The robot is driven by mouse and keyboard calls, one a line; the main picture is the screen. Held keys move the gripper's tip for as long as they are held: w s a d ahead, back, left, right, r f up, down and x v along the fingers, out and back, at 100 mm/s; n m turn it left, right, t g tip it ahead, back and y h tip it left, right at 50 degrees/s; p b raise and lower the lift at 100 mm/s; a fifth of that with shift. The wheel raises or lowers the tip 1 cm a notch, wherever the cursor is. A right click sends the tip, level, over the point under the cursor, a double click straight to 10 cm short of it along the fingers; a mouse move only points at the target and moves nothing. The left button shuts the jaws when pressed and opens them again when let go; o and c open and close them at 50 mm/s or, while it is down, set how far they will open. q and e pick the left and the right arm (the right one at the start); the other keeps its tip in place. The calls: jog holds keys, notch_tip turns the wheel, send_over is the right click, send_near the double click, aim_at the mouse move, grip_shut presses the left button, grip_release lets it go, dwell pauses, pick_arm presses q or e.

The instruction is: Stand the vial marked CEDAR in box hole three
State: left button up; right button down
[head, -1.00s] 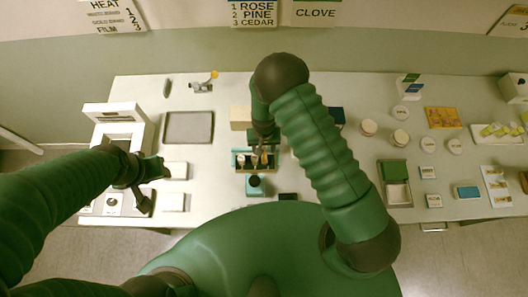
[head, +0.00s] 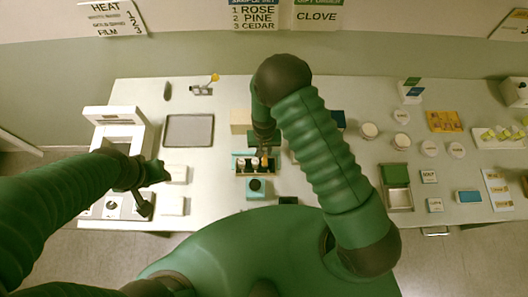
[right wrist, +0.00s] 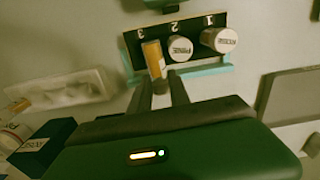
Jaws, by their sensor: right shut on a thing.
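The vial box (right wrist: 200,70) has a dark top with the numbers 1, 2 and 3. White-capped vials stand at 1 (right wrist: 220,39) and 2 (right wrist: 180,48); the cap at 2 seems to read PINE. My right gripper (right wrist: 162,80) is shut on an amber vial (right wrist: 153,58) at the number 3 end. Its label is not readable, and I cannot tell whether its base is inside hole three. In the head view the box (head: 238,172) lies under my right gripper (head: 264,148). My left gripper (head: 152,172) is at the left, beside white pads; its jaws are unclear.
A teal block with a dark round top (head: 256,187) stands in front of the box. A grey tray (head: 188,130) lies to the left and a tan block (head: 241,120) behind. Round white-lidded jars (head: 369,131) and a green-and-grey case (head: 396,187) are to the right.

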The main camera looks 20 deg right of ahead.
notch_tip(320, 180, up, 9)
jog(key=shift+s+b, duration=0.1)
jog(key=shift+b, duration=0.95)
notch_tip(320, 180, down, 9)
jog(key=p, duration=0.3)
jog(key=shift+f, duration=0.3)
jog(key=shift+f, duration=0.15)
jog(key=shift+f+b, duration=0.15)
jog(key=shift+b, duration=0.25)
jog(key=c, duration=1.2)
grip_release()
jog(key=shift+c, duration=0.2)
